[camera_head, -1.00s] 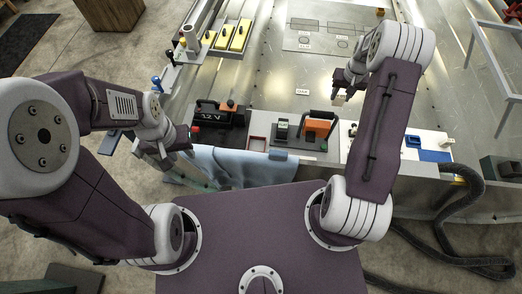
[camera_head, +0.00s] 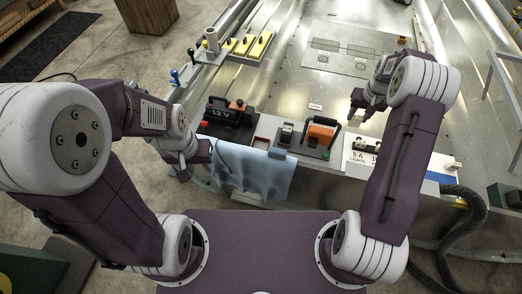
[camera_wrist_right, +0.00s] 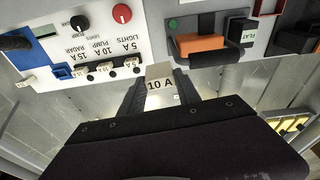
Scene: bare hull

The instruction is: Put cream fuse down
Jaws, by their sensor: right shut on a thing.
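The cream fuse (camera_wrist_right: 160,78), a small block marked "10 A", is held between the fingertips of my right gripper (camera_wrist_right: 160,90) in the right wrist view. It is in the air, apart from the fuse panel (camera_wrist_right: 155,30). In the head view my right gripper (camera_head: 363,110) hangs above the bench, right of the orange-handled unit; the fuse is not clear there. The panel carries a row of small cream pieces (camera_wrist_right: 105,69) near its labels "5 A lights", "10 A pump" and "15 A radar". My left gripper (camera_head: 186,170) is left of the blue cloth, its fingers unclear.
A black 12 V battery (camera_head: 228,113), a unit with an orange block (camera_head: 320,134) and a blue cloth (camera_head: 250,172) line the bench's near side. Yellow blocks (camera_head: 260,45) stand at the back left. The metal floor behind is mostly clear. A black hose (camera_head: 460,215) lies at right.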

